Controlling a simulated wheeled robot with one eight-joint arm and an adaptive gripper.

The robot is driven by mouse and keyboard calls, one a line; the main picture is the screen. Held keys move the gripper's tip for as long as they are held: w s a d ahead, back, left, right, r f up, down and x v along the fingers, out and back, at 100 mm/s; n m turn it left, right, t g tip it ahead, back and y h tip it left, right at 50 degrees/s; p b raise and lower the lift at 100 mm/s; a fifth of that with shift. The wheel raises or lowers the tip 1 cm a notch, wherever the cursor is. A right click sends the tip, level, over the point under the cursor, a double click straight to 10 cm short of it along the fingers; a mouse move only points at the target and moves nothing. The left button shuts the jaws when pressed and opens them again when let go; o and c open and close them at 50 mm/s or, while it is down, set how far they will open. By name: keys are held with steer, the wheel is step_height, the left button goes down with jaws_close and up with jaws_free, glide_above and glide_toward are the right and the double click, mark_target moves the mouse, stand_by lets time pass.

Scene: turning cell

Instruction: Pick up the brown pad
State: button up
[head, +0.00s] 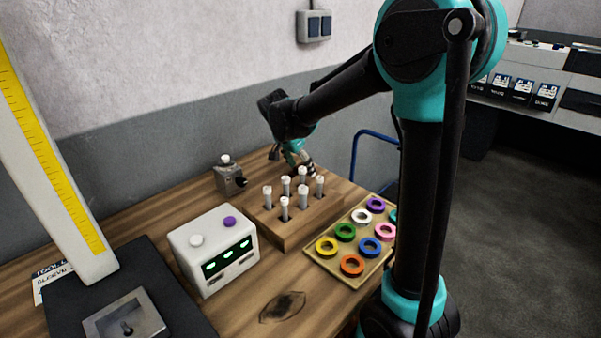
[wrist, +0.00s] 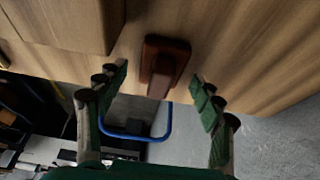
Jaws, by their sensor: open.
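A dark reddish-brown block-like thing (wrist: 163,64), which looks like the brown pad, rests on the wooden table near its edge in the wrist view. It has a rectangular base and a raised handle-like part. My gripper (wrist: 163,98) is open, with its green fingers on either side of the pad's near end and no contact visible. In the head view my gripper (head: 296,158) is behind the wooden block of pegs, and I cannot make out the pad there.
A wooden block (head: 310,222) with several white-topped pegs stands close to my gripper. A tray (head: 321,261) of coloured rings, a white box (head: 213,250) with green displays and a small grey device (head: 229,178) share the table. A blue tube frame (wrist: 134,137) lies beyond the table edge.

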mark_target(300, 165)
steer(key=shift+c, duration=0.6)
steer(key=c, duration=1.1)
steer(key=shift+r, duration=0.1)
steer(key=shift+c, duration=0.2)
step_height(300, 165, up, 20)
